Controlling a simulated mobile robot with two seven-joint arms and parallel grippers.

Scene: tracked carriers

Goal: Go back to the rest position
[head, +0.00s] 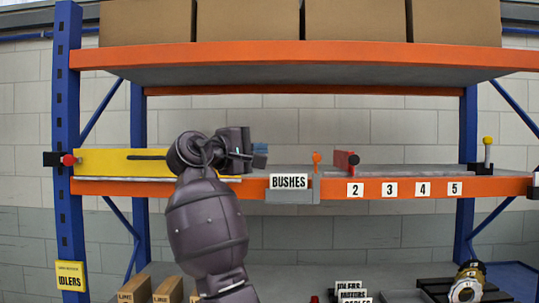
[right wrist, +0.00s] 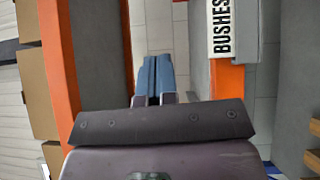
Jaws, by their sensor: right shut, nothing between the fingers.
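My right gripper (head: 260,156) is at the middle shelf, in front of the rack and just left of the BUSHES label (head: 289,182). In the right wrist view its blue fingers (right wrist: 153,80) lie side by side, shut, with nothing between them. My right arm rises from the bottom of the head view and hides part of the yellow panel behind it. My left gripper is in neither view.
The middle shelf (head: 390,187) has an orange front edge with number labels. On it are a yellow panel (head: 105,163), an orange-topped peg (head: 316,158) and a red block (head: 346,162). Cardboard boxes (head: 248,21) fill the top shelf. A yellow-black part (head: 467,283) sits lower right.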

